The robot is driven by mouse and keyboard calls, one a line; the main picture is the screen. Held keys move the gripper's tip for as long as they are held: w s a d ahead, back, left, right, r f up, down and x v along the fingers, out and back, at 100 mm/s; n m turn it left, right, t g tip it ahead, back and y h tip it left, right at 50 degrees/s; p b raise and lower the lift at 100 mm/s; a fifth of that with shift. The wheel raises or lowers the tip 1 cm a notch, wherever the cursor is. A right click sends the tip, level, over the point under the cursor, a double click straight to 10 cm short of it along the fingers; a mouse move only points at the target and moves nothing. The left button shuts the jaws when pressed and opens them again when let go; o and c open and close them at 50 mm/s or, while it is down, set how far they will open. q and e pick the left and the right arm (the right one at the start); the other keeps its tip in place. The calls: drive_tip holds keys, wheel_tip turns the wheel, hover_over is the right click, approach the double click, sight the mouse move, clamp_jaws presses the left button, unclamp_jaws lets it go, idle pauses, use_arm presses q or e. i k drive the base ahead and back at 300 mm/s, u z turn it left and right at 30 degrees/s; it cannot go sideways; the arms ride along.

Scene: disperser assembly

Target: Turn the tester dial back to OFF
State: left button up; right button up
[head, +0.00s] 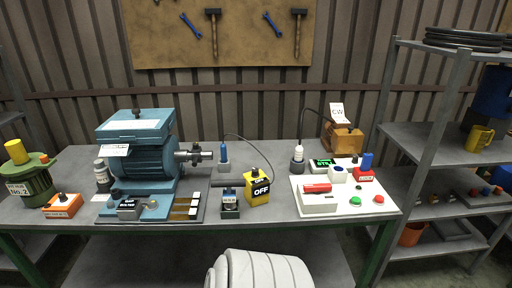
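A yellow box (256,196) stands in the middle of the bench, with a black label reading OFF on its front. A small dark knob (258,173) sits on its top; its pointing direction is too small to tell. A dark cable arches from near this box to a blue-handled probe (223,153) in a grey holder. A small device with a green-lit display (322,163) stands to the right, beside a white-topped probe (298,154) in a dark holder. Neither of my grippers is in view.
A blue motor (147,160) fills the bench's left part, with a green pump (30,182) beyond it. A white panel (367,206) with buttons lies at right. A copper-coloured block (343,138) stands behind. A shelf rack (436,140) bounds the right side. The bench's front middle is fairly clear.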

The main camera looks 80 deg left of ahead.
sight(255, 174)
drive_tip(key=u, duration=0.65)
drive_tip(key=i, duration=0.75)
drive_tip(key=u, duration=0.85)
